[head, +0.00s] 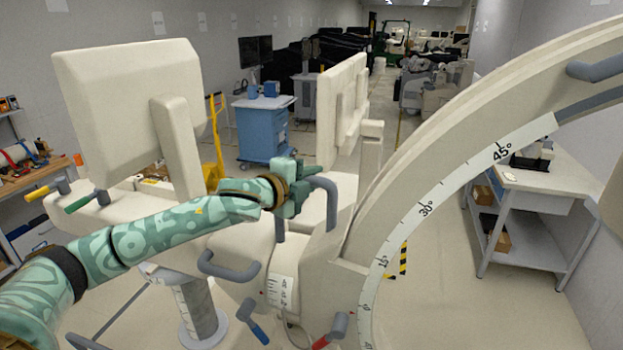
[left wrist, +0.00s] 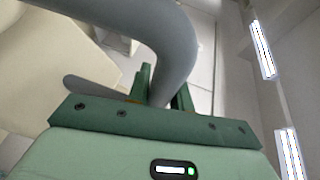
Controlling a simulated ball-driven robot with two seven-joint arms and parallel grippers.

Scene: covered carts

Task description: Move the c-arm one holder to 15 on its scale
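The cream c-arm (head: 400,190) curves up to the right, with a white scale (head: 440,190) marked 45, 30 and 15 along its edge. The cream holder (head: 305,255) clasps the arc's lower part. The scale reading at the holder is too small to tell. A grey looped handle (head: 326,187) rises from the holder's top. My left gripper (head: 300,190) is at this handle. In the left wrist view the handle (left wrist: 178,50) passes down between the green fingers (left wrist: 165,92), which look closed on it. My right gripper is out of view.
Another grey handle (head: 228,268), a blue-tipped lever (head: 257,328) and a red-tipped lever (head: 331,332) stick out below. A cream monitor panel (head: 130,95) stands at left. A white table (head: 540,180) is at right, with open floor before it.

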